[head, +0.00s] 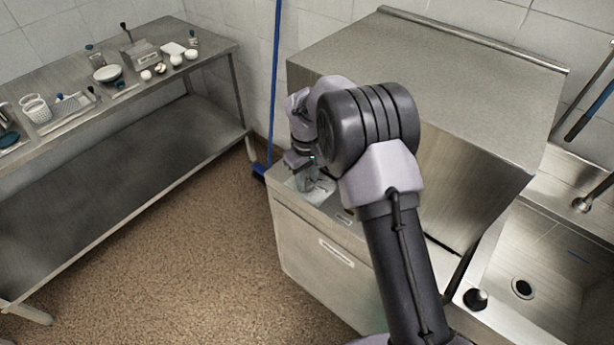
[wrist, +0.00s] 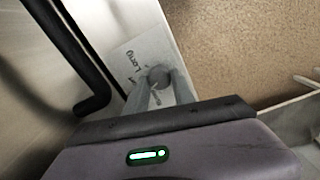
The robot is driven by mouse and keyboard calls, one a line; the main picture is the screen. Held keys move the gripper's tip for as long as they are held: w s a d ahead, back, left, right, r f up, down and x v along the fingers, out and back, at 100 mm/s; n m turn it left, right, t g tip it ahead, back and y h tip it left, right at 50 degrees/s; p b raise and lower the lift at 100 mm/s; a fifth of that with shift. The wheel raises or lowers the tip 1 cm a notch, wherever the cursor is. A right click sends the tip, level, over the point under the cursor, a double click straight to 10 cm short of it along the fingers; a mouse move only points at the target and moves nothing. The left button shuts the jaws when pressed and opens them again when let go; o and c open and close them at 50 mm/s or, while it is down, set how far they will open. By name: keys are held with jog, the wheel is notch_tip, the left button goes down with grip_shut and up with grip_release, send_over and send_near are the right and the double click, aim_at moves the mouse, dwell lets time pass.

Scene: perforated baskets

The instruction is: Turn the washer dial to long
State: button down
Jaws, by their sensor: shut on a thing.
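The washer (head: 318,262) is a steel cabinet with a sloped hood, in the middle of the head view. Its dial (wrist: 158,76) is a small round grey knob on a pale label plate (wrist: 132,58) in the wrist view. Handwritten-looking lettering, seemingly "Long", is on the plate to the left of the dial. My gripper (wrist: 160,85) is shut on the dial, with a finger on each side of it. In the head view my gripper (head: 306,182) is over the plate on the washer's front ledge, and the dial is hidden there.
A black bar handle (wrist: 92,100) runs close to my gripper on the left in the wrist view. A steel table (head: 215,52) with dishes stands at the left. A blue broom (head: 275,90) leans by the washer. A sink (head: 545,265) is at the right. The floor in front is clear.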

jog(key=m, duration=0.4)
jog(key=shift+m, duration=0.3)
jog(key=m, duration=0.3)
jog(key=shift+w+d+m, duration=0.1)
jog(key=shift+m, duration=0.3)
jog(key=m, duration=0.4)
jog(key=shift+m, duration=1.9)
jog(key=c, duration=1.1)
grip_release()
jog(key=shift+o, duration=0.2)
